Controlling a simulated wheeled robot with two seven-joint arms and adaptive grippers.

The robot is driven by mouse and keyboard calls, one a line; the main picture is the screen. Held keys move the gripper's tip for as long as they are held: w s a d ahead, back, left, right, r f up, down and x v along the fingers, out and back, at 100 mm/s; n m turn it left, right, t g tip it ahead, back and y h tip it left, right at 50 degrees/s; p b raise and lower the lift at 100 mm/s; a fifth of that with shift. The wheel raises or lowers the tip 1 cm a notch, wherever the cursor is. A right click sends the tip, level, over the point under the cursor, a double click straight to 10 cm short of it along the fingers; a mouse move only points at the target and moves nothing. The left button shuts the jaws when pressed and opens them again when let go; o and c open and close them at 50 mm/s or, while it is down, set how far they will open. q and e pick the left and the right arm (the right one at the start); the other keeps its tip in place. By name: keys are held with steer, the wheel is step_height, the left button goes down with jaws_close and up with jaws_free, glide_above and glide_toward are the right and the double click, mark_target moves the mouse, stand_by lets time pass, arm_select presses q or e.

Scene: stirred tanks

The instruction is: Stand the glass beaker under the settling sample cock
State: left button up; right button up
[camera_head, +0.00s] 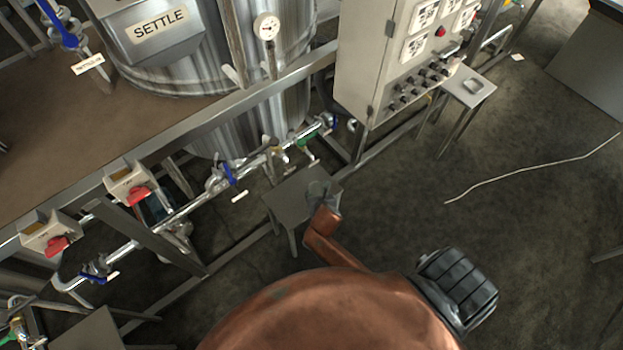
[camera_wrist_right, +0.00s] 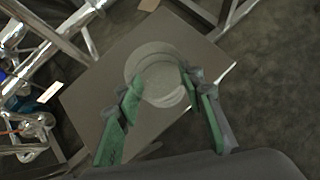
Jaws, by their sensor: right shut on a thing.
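The clear glass beaker (camera_head: 318,188) is at the small grey metal stand (camera_head: 283,201) below the tank marked SETTLE. My right gripper (camera_head: 327,203) is shut on the beaker, at the end of my copper arm. In the right wrist view the beaker (camera_wrist_right: 160,66) shows as a pale round outline between the green-padded fingers (camera_wrist_right: 161,82), over the stand's plate (camera_wrist_right: 90,97). I cannot tell if its base touches the plate. A small cock (camera_head: 280,155) on the pipe by the SETTLE tank is just above and left of the stand; its label is unreadable. My left gripper is not in view.
The steel SETTLE tank (camera_head: 160,68) stands behind a frame rail. A pipe with blue-handled valves (camera_head: 228,174) runs along it. A control cabinet (camera_head: 375,55) and another small stand (camera_head: 470,87) are at upper right. The floor at right is mostly clear, with a pale cord (camera_head: 530,167).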

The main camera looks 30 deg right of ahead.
steer(key=w+d, duration=0.1)
steer(key=w, duration=0.1)
steer(key=w+b, duration=0.1)
steer(key=w, duration=0.1)
steer(key=w+d, duration=0.1)
steer(key=w, duration=0.1)
steer(key=shift+d+f+b, duration=0.15)
steer(key=shift+d+b, duration=0.15)
steer(key=shift+d, duration=0.05)
steer(key=shift+w+d, duration=0.3)
steer(key=shift+w, duration=0.15)
steer(key=shift+w+d+b, duration=0.2)
steer(key=shift+w+b, duration=0.1)
steer(key=shift+w, duration=0.15)
step_height(320, 180, down, 3)
steer(key=shift+b, duration=0.95)
steer(key=shift+f, duration=0.1)
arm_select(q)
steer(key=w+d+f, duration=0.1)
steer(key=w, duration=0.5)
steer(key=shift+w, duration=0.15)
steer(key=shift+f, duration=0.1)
arm_select(e)
steer(key=shift+f, duration=0.1)
steer(key=o, duration=1.2)
steer(key=shift+o, duration=0.2)
